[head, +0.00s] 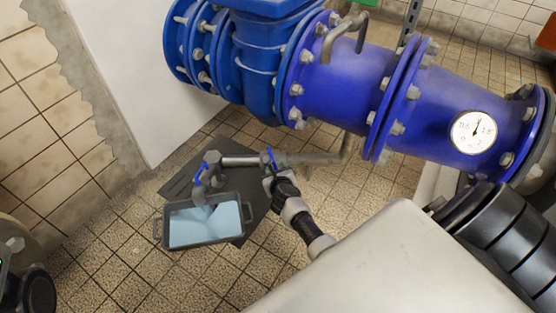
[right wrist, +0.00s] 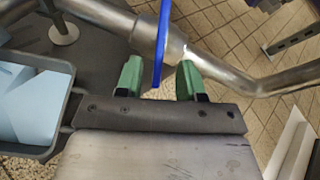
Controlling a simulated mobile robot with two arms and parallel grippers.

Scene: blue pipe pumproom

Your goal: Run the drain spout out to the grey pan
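The grey pan (head: 163,232) sits on the floor with a pale blue surface inside; part of it shows in the right wrist view (right wrist: 68,72). The drain spout (head: 240,160) is a metal pipe running left to an elbow (head: 211,160), whose down-turned end, with a blue handle (head: 197,180), appears over the pan's back edge. A blue lever (right wrist: 162,35) crosses the pipe (right wrist: 215,65) farther right. My right gripper (right wrist: 158,78) has its green fingers apart, the lever's end between them with gaps on both sides. It shows at the pipe in the head view (head: 272,172). My left gripper is not visible.
A dark mat (head: 180,185) lies under the pan on the tiled floor. Large blue flanged pipes (head: 345,85) with a round gauge (head: 474,132) run above and behind the spout. A white block (head: 130,70) stands at the left. Tiled floor is free in front of the pan.

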